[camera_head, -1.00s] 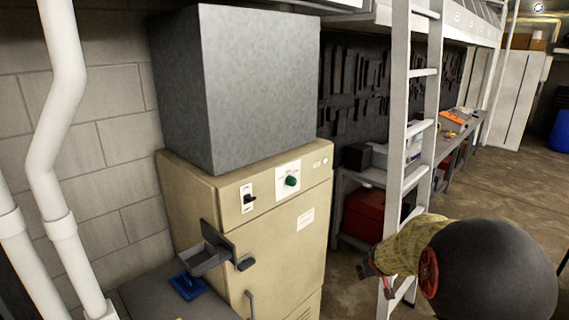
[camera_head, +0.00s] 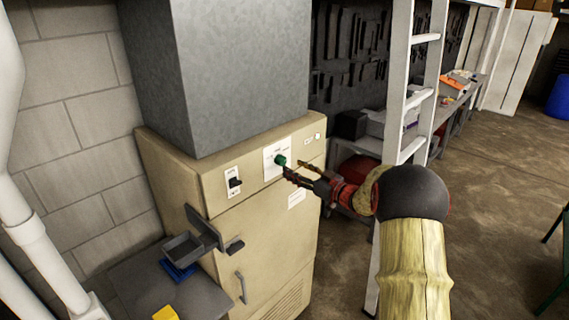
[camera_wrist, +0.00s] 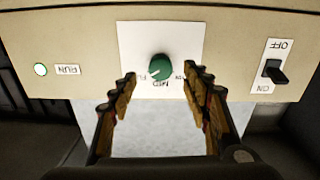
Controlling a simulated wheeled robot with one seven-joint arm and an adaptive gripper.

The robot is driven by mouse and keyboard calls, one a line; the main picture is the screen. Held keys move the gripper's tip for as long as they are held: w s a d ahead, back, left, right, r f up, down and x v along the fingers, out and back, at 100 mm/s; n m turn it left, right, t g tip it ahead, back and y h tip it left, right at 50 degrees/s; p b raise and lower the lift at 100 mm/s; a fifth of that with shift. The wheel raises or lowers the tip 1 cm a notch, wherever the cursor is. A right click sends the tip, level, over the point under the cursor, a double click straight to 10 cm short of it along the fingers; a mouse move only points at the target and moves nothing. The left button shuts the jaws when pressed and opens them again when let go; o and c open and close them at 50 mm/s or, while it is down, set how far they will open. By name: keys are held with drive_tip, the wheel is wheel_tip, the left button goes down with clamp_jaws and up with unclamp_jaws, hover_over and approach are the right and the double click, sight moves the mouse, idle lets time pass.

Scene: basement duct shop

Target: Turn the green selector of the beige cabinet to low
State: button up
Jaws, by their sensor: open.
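The green selector (camera_head: 281,160) is a round knob on a white plate (camera_head: 270,168) at the top front of the beige cabinet (camera_head: 165,180). In the wrist view the selector (camera_wrist: 160,66) sits in the middle of the plate, with the lettering upside down. Its pale mark seems to point to the lower left, between the bottom label "MED" and the partly hidden left label; the right label is also partly hidden. My gripper (camera_head: 292,171) is open and empty in front of the plate. In the wrist view its fingertips (camera_wrist: 160,82) are on either side of the selector, with visible gaps.
A black ON/OFF switch (camera_wrist: 275,72) and a lit RUN lamp (camera_wrist: 40,69) flank the plate. A grey box (camera_head: 220,80) stands on the cabinet. A hinged tray (camera_head: 185,247) juts out at the left. A white ladder (camera_head: 412,90) stands close on the right.

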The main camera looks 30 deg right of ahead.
sight(284, 163)
drive_tip(key=x, duration=0.5)
drive_tip(key=shift+w+a+r, duration=0.1)
drive_tip(key=shift+w+a, duration=0.05)
drive_tip(key=shift+w, duration=0.25)
drive_tip(key=shift+c, duration=1.3)
drive_tip(key=c, duration=0.9)
